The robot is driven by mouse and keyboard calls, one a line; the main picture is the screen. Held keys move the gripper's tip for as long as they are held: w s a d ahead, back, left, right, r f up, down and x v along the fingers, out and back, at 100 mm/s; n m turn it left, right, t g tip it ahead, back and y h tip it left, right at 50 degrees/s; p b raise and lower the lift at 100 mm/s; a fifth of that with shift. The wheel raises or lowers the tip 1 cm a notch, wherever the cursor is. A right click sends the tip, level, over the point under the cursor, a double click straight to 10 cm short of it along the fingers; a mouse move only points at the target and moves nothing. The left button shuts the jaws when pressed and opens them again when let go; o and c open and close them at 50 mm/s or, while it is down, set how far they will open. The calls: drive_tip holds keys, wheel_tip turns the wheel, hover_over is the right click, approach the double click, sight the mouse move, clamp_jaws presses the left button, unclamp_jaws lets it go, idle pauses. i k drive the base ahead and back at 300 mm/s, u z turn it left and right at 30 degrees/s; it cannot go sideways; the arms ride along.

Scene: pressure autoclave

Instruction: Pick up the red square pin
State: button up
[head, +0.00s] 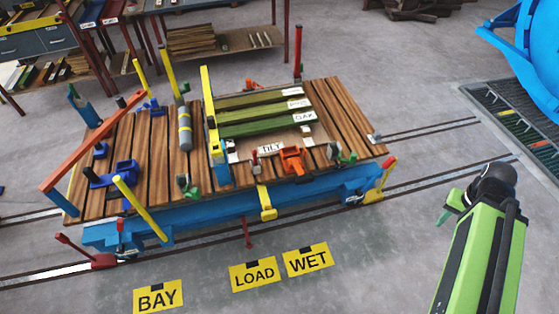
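Several red parts show in the head view, and I cannot tell for sure which is the red square pin. A thin upright red pin (247,231) is at the cart's near side, below the blue frame, close to the LOAD plate. A taller red post (298,54) stands at the cart's far right corner. A small red piece (254,159) sits on the deck beside the TILY label. My gripper (446,208) is at the right, apart from the cart, mostly hidden behind my green arm; its fingers are not clear.
The wood-decked cart (341,117) stands on floor rails, carrying green boards (262,112), a grey cylinder (184,128) and clamps. A red chock (103,261) lies at the near left. Yellow BAY (158,297), LOAD and WET plates are in front. Floor between cart and arm is clear.

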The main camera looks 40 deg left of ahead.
sight(254, 152)
drive_tip(key=u, duration=0.1)
drive_tip(key=i, duration=1.2)
drive_tip(key=u, duration=3.95)
drive_tip(key=i, duration=1)
drive_tip(key=z, duration=0.1)
